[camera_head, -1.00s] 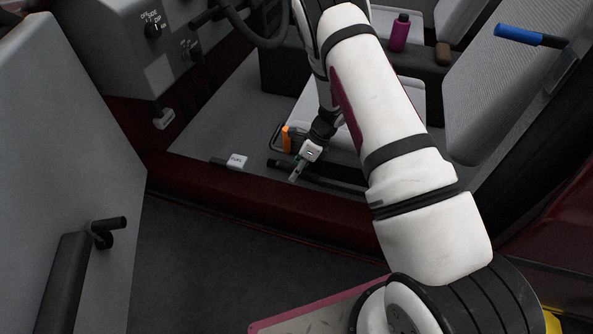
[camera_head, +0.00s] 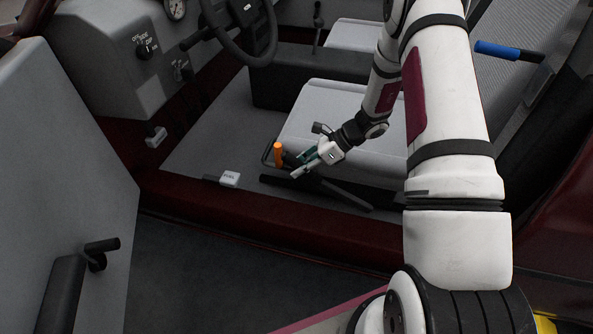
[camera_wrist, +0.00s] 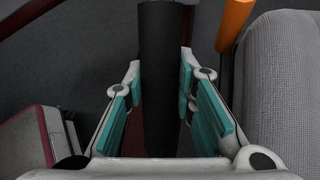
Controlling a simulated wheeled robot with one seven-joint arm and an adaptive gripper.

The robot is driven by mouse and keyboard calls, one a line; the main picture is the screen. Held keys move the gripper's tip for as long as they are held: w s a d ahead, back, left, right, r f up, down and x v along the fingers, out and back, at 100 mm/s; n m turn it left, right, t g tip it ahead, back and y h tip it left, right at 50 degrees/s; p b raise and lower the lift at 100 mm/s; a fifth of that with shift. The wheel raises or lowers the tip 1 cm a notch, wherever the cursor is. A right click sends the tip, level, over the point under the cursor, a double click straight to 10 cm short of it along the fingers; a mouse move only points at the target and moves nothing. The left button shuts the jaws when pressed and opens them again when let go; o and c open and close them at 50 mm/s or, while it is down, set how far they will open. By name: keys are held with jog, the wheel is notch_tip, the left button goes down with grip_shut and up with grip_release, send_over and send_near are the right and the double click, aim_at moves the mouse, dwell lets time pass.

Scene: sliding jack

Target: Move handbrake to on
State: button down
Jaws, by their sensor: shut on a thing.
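The black handbrake lever (camera_head: 345,194) runs low beside the seat, just inside the red door sill. It also shows in the wrist view (camera_wrist: 160,70) as a thick dark bar between the two teal finger pads. My gripper (camera_head: 299,167) is shut on this bar, with one finger on each side of it. It also shows from close up in the wrist view (camera_wrist: 160,90). In the head view, my gripper hides part of the lever, and its exact tilt is hard to tell.
An orange-handled bar (camera_head: 278,154) stands close to my gripper, by the grey seat (camera_head: 335,115). A small white labelled block (camera_head: 230,178) lies to the left. The steering wheel (camera_head: 250,40) is above, and a blue-handled lever (camera_head: 505,51) is at the right seat back.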

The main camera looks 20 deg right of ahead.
jog(key=c, duration=1.3)
grip_release()
jog(key=v, duration=1.2)
